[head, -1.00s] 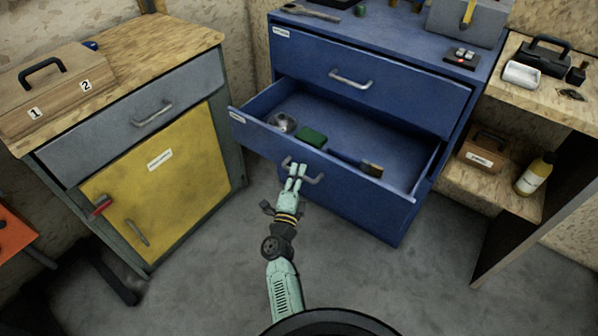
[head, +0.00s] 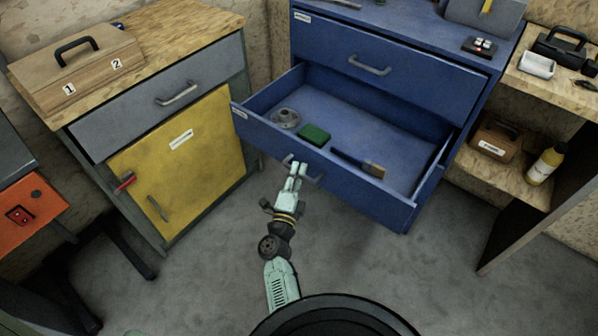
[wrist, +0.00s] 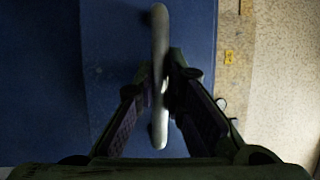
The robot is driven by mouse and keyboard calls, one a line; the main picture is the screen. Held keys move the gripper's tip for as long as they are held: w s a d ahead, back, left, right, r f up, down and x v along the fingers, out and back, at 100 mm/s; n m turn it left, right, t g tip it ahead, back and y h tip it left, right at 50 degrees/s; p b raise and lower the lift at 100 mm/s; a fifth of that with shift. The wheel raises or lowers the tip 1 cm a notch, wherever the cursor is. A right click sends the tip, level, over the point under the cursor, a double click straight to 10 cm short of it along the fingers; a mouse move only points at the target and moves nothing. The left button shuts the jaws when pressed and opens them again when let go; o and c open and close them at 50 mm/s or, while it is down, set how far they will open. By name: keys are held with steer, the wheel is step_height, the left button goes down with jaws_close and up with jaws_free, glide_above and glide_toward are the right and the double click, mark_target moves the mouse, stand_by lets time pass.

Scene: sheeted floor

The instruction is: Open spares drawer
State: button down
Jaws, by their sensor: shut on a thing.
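A blue cabinet (head: 420,88) stands at the back with a shut upper drawer and a lower drawer (head: 345,185) pulled well out. Inside the open drawer lie a grey round part (head: 286,118), a green block (head: 314,134) and a brush (head: 358,162). My gripper (head: 298,170) is at the front of this drawer, shut on its bar handle (head: 318,178). In the wrist view the grey handle (wrist: 160,75) runs between the two fingers. The label on the open drawer (head: 240,113) is too small to read.
A bench with a grey drawer and yellow door (head: 175,155) stands at left, with a wooden toolbox (head: 78,72) on top. An orange unit (head: 25,210) is at the left edge. Shelves at right hold a yellow bottle (head: 545,167). Grey floor in front is clear.

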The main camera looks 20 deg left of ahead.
steer(key=c, duration=1.7)
jaws_free()
steer(key=shift+o, duration=0.2)
